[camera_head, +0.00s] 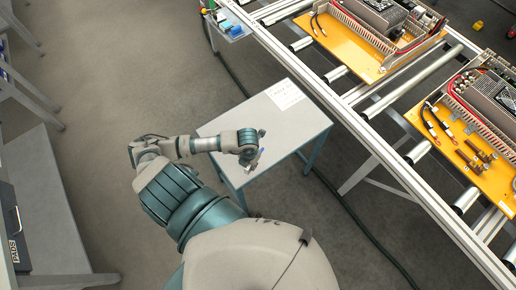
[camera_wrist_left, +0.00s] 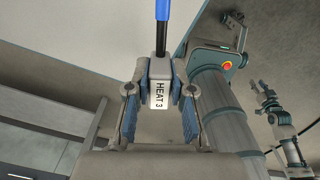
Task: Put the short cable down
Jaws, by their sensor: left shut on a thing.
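The short cable shows in the left wrist view as a black lead with a blue sleeve (camera_wrist_left: 163,12) and a pale end piece labelled HEAT 3 (camera_wrist_left: 158,93). My left gripper (camera_wrist_left: 160,82) is shut on that end piece, with one finger on each side. In the head view my left gripper (camera_head: 250,163) is over the near left part of a small grey table (camera_head: 292,128). Only a small bit of the cable shows there, and I cannot tell whether it touches the table top. My right gripper does not show in the head view.
A white sheet (camera_head: 285,95) lies at the table's far end; the top between is clear. A roller conveyor (camera_head: 345,110) carries orange boards (camera_head: 365,62) with wiring ducts. A dark hose (camera_head: 352,215) runs on the floor. A grey bench (camera_head: 45,200) stands at the left.

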